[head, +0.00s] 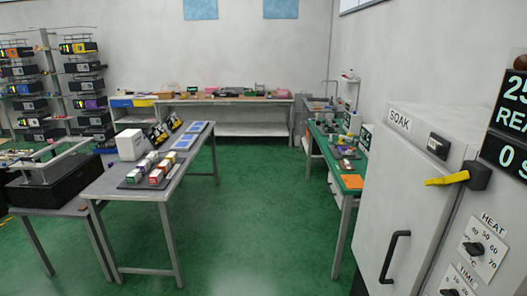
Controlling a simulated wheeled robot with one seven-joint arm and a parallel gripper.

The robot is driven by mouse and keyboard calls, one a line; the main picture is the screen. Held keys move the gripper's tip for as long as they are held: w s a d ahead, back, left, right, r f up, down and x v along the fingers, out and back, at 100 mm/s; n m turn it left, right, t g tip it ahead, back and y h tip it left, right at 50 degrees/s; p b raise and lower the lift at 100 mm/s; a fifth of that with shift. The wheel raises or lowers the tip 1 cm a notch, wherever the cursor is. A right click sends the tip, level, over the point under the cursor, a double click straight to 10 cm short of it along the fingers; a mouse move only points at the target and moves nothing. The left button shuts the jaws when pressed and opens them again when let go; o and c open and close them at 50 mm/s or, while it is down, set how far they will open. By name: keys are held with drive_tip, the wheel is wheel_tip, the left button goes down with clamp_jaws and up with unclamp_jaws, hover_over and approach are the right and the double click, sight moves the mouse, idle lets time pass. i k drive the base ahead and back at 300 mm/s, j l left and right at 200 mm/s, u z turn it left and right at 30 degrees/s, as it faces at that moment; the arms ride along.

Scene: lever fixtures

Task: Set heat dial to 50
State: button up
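The heat dial (474,249) is a black knob on a white plate headed HEAT, on the front of the grey cabinet at the lower right of the head view. The numbers 40, 50, 60 and 70 run around its upper and right sides. The knob is small and dark, and I cannot tell which number it points to. My gripper is not in view.
The cabinet's door (400,190), marked SOAK, has a black handle (394,257) and a yellow latch lever (446,180). A timer dial (450,292) sits below the heat dial, and a display (512,105) above. Green floor (260,240) is clear between the tables and cabinet.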

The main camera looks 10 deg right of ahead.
sight(476, 249)
drive_tip(key=z, duration=2.2)
